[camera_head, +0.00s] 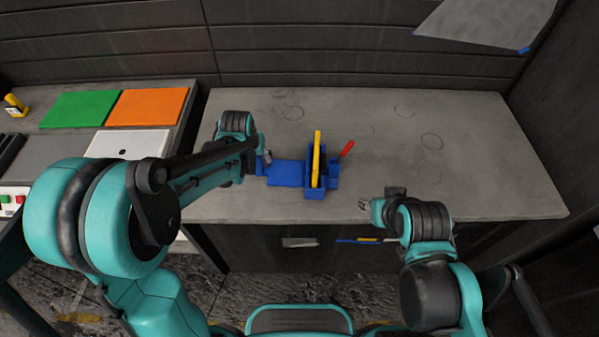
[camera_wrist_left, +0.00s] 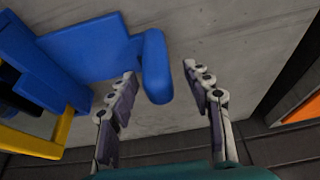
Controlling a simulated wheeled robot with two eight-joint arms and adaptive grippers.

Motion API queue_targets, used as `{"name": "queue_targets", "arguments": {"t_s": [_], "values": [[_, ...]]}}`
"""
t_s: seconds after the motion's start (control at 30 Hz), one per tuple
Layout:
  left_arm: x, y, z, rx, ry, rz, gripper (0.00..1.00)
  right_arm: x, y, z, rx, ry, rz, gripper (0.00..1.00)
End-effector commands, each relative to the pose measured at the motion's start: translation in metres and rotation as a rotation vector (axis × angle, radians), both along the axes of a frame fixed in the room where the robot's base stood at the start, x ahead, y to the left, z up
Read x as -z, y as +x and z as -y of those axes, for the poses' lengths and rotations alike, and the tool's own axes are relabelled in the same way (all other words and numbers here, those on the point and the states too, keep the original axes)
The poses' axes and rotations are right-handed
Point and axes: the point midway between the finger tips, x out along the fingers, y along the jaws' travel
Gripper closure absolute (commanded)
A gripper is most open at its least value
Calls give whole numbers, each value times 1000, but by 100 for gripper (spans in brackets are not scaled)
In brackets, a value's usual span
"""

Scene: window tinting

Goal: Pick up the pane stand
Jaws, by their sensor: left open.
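The blue pane stand (camera_head: 287,173) lies on the grey workbench in the head view, with a flat plate at its left and a box part at its right. In the left wrist view the blue plate (camera_wrist_left: 88,48) ends in a rounded upright piece (camera_wrist_left: 155,68). My left gripper (camera_head: 264,158) is at the stand's left end. In the left wrist view its fingers (camera_wrist_left: 160,74) are open, with the rounded piece between them, nearer the left finger. I cannot tell whether they touch. My right gripper (camera_head: 365,204) is near the bench's front edge, apart from the stand.
A yellow tool (camera_head: 317,158) and a red-handled tool (camera_head: 347,149) stand in or beside the stand's box part. A side table at left carries green (camera_head: 80,109) and orange (camera_head: 150,107) sheets. The workbench (camera_head: 460,150) is clear at right.

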Motion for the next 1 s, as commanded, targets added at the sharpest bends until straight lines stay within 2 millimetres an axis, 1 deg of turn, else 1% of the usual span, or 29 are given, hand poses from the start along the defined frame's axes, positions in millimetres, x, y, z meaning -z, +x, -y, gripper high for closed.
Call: {"name": "queue_targets", "arguments": {"t_s": [0.03,0.1,0.2,0.43,0.47,0.5,0.57,0.6,0.63,1.0], "values": [[12,3,1,1,0,0,50,8,0,0,0,0,0,60],[23,7,2,0,0,0,50,14,0,0,0,0,0,60],[33,11,2,0,0,0,50,17,0,0,0,0,0,60],[32,12,2,0,0,0,50,16,0,0,0,0,0,60],[32,12,2,0,0,0,58,16,0,0,0,0,0,60],[32,12,2,0,0,0,68,16,0,0,0,0,0,60],[32,12,2,0,0,0,84,16,0,0,0,0,0,60],[32,12,2,0,0,0,95,16,0,0,0,0,0,60],[32,12,2,0,0,0,100,16,0,0,0,0,0,60],[31,12,2,-1,-1,1,100,15,0,0,0,0,0,60]]}}
